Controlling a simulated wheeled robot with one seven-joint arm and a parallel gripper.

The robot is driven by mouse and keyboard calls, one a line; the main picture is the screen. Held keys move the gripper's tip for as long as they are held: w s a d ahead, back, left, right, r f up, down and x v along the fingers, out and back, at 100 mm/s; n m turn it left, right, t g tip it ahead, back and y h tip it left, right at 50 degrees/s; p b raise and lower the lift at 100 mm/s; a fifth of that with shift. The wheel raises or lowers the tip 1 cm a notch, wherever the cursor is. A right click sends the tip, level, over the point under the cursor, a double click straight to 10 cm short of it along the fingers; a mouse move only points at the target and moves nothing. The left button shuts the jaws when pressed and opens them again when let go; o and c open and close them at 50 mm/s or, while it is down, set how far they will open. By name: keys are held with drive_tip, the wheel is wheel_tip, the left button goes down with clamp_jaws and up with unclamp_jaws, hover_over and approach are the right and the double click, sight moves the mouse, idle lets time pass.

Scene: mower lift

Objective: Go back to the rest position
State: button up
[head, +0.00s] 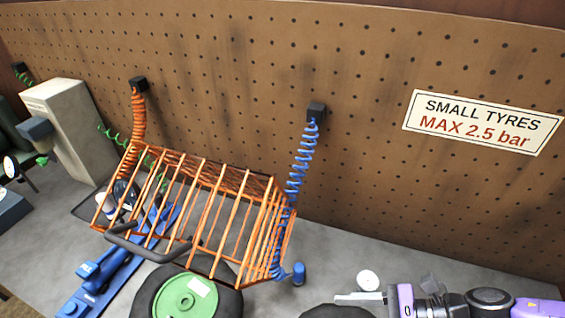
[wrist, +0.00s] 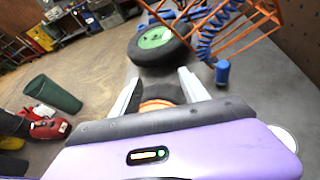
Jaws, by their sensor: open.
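My gripper (head: 345,298) is at the lower right of the head view, low over the bench, beside a dark tyre (head: 336,312) cut off by the bottom edge. In the wrist view my gripper (wrist: 158,82) has its two pale fingers spread wide apart. Between and beyond them is a wheel with an orange hub (wrist: 158,104), partly hidden by my gripper's body. I cannot tell whether the fingers touch it. Nothing is seen clamped between the fingertips.
A green-hubbed wheel (head: 187,297) lies near an orange wire rack (head: 215,215). A blue coiled hose (head: 302,165) hangs from the pegboard (head: 380,60); a blue cylinder (head: 299,273) stands below. A white round object (head: 368,280) is close to my gripper. Bare bench (head: 345,250) lies behind.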

drive_tip(key=s+d+m+t, duration=0.1)
drive_tip(key=s+d+m, duration=0.1)
drive_tip(key=s+d+f+m+t, duration=0.1)
drive_tip(key=s+d+m, duration=0.1)
drive_tip(key=d+m, duration=0.1)
drive_tip(key=s+d+f+m+h, duration=0.1)
drive_tip(key=s+d+m, duration=0.1)
drive_tip(key=d+m, duration=0.1)
drive_tip(key=shift+s+t, duration=0.25)
drive_tip(key=shift+t, duration=0.15)
drive_tip(key=s+d+r+m+t+h, duration=0.1)
drive_tip(key=s+m+t+h, duration=0.15)
drive_tip(key=s+m, duration=0.7)
drive_tip(key=s+d+m+t+h, duration=0.2)
drive_tip(key=s+m+t, duration=0.3)
drive_tip(key=m, duration=0.8)
drive_tip(key=s+a+r+m+t+h, duration=0.15)
drive_tip(key=r+m+h, duration=0.25)
drive_tip(key=m, duration=0.6)
drive_tip(key=a+r+m+h, duration=0.2)
drive_tip(key=r+m+h, duration=0.2)
drive_tip(key=m, duration=0.6)
wheel_tip(320, 180, down, 10)
drive_tip(key=b, duration=1)
drive_tip(key=shift+w+f, duration=0.15)
drive_tip(key=shift+f, duration=0.05)
